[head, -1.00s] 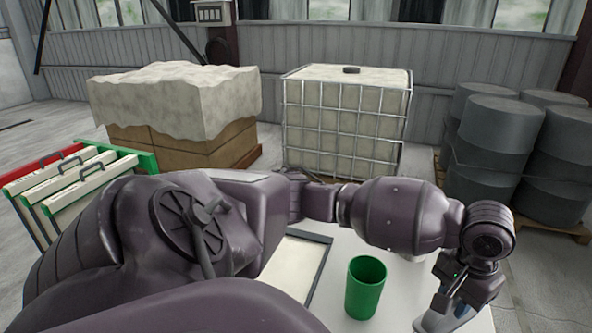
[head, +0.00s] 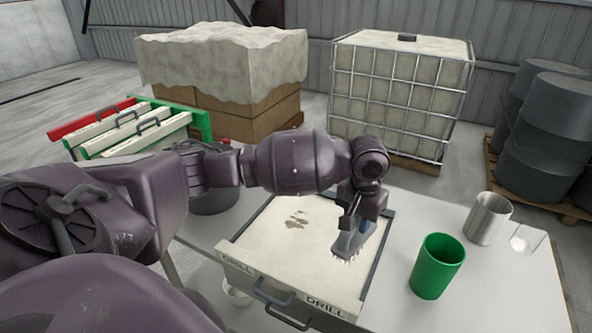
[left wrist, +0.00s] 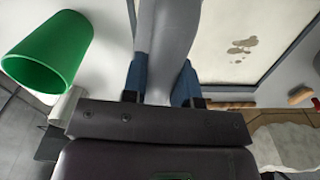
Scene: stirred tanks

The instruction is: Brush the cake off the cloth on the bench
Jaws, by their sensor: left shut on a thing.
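The cream cloth (head: 275,250) lies in a dark-edged frame on the white bench, its front bar marked DRILL. The cake shows as a few brown-grey patches (head: 297,219) near the cloth's far middle; they also show in the left wrist view (left wrist: 242,46). My left gripper (head: 352,222) is shut on a grey brush (head: 350,243), held bristles down over the right part of the cloth. The patches lie left of the brush. Whether the bristles touch the cloth I cannot tell. In the left wrist view the brush's grey handle (left wrist: 168,45) sits between blue fingers. My right gripper is not in view.
A green cup (head: 438,266), a metal cup (head: 488,218) and a clear beaker (head: 526,240) stand on the bench right of the frame. A rack of similar framed plates (head: 130,130) stands back left. A caged tank (head: 400,90) stands behind the bench.

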